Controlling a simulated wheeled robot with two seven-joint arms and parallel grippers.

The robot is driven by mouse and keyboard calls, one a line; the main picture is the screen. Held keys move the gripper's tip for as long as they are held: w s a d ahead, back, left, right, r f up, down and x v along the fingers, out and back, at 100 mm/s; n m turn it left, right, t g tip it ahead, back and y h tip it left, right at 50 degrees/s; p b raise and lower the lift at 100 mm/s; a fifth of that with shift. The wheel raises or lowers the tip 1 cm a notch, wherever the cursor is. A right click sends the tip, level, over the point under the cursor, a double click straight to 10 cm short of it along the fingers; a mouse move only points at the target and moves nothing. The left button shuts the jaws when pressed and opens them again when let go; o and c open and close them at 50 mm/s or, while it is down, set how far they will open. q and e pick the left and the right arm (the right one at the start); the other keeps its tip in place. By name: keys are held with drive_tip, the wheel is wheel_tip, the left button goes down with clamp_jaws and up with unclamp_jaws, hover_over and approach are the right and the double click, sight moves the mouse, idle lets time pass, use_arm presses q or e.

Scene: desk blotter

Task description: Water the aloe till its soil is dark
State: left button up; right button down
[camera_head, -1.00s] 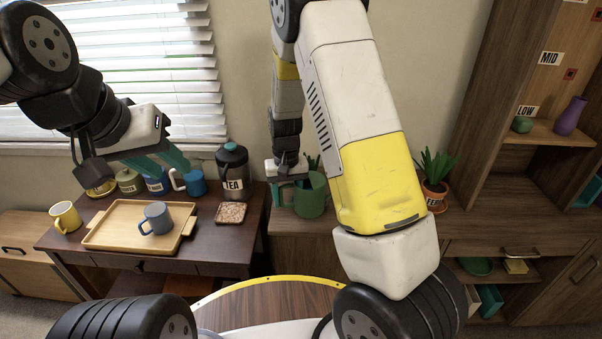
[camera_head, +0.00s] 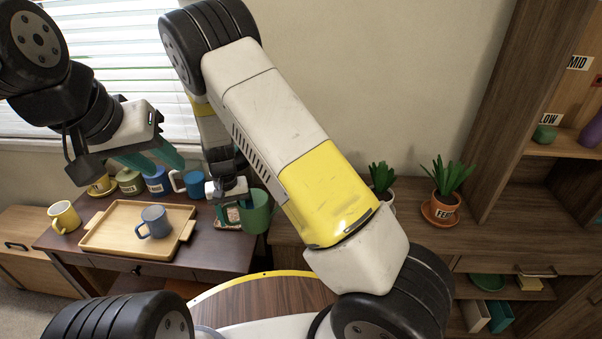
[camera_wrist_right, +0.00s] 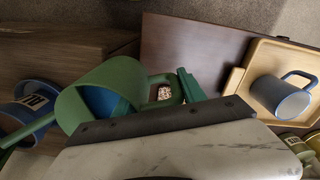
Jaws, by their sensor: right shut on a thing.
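My right gripper (camera_head: 234,208) is shut on a green watering can (camera_head: 257,212) and holds it near the right end of the dark side table. The can also shows in the right wrist view (camera_wrist_right: 128,75), with blue inside it, apparently water. One spiky green plant (camera_head: 382,176) stands in a pale pot partly hidden behind my right arm; its soil is hidden. Another spiky plant (camera_head: 450,178) stands in a terracotta pot with a label, on an orange saucer. I cannot tell which is the aloe. My left gripper (camera_head: 160,158) is open and empty above the side table.
The side table holds a wooden tray (camera_head: 95,238) with a grey-blue mug (camera_head: 154,221), a yellow mug (camera_head: 64,217) and several jars at the back. A tall shelf unit (camera_head: 500,110) stands right. The cabinet top beside the terracotta pot is partly clear.

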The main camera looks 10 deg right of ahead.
sight(228, 206)
drive_tip(key=shift+w+a+f, duration=0.1)
drive_tip(key=shift+a+f, duration=0.15)
drive_tip(key=shift+a, duration=0.3)
drive_tip(key=shift+a+f, duration=0.2)
drive_tip(key=shift+a, duration=0.3)
drive_tip(key=shift+d+r+y, duration=0.2)
drive_tip(key=shift+r+y, duration=0.2)
drive_tip(key=shift+r, duration=0.35)
drive_tip(key=shift+d+r+y, duration=0.2)
drive_tip(key=shift+r+y, duration=0.2)
drive_tip(key=shift+r, duration=0.3)
drive_tip(key=shift+d+r+y, duration=0.2)
drive_tip(key=shift+r+y, duration=0.2)
drive_tip(key=shift+r, duration=0.35)
drive_tip(key=shift+w+d+r+g+y+p, duration=0.1)
drive_tip(key=shift+d+r+y, duration=0.3)
drive_tip(key=shift+r, duration=0.3)
drive_tip(key=shift+d+r+g+y+p, duration=0.1)
drive_tip(key=shift+d+r+y, duration=0.25)
drive_tip(key=shift+r, duration=0.4)
drive_tip(key=shift+w+d+r+g+y+p, duration=0.1)
drive_tip(key=shift+d+r+y, duration=0.3)
drive_tip(key=shift+r, duration=0.3)
drive_tip(key=shift+a, duration=0.1)
